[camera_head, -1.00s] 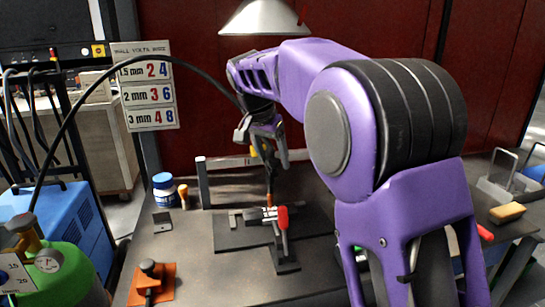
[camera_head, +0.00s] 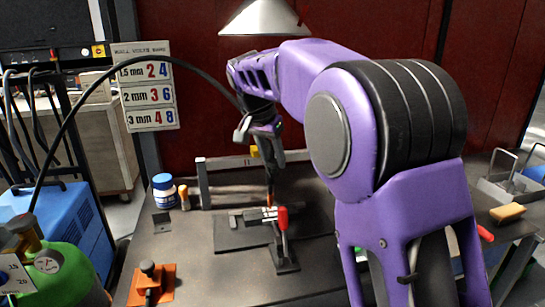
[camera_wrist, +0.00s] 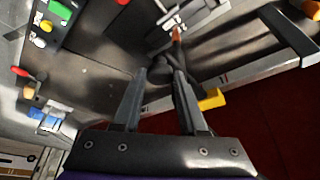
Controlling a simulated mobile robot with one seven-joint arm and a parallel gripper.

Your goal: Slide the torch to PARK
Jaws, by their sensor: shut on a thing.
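The torch (camera_wrist: 184,72) is dark with a copper-coloured tip, and hangs with the tip down over the clamped work on the bench. In the head view its lower end (camera_head: 270,188) shows below my gripper (camera_head: 265,150). In the wrist view my gripper (camera_wrist: 158,78) has its fingers a little apart and is shut on the torch, though the contact is partly hidden. A grey rail (camera_head: 235,163) runs along the back of the bench, with a yellow block (camera_wrist: 212,99) beside the torch. I cannot read a PARK mark.
A red-handled clamp (camera_head: 283,222) holds the metal work on a dark plate (camera_head: 235,235) under the torch. A blue-capped bottle (camera_head: 163,190) stands left of the rail's end post. A black hose arches to the left. An orange-based item (camera_head: 151,285) sits at front left.

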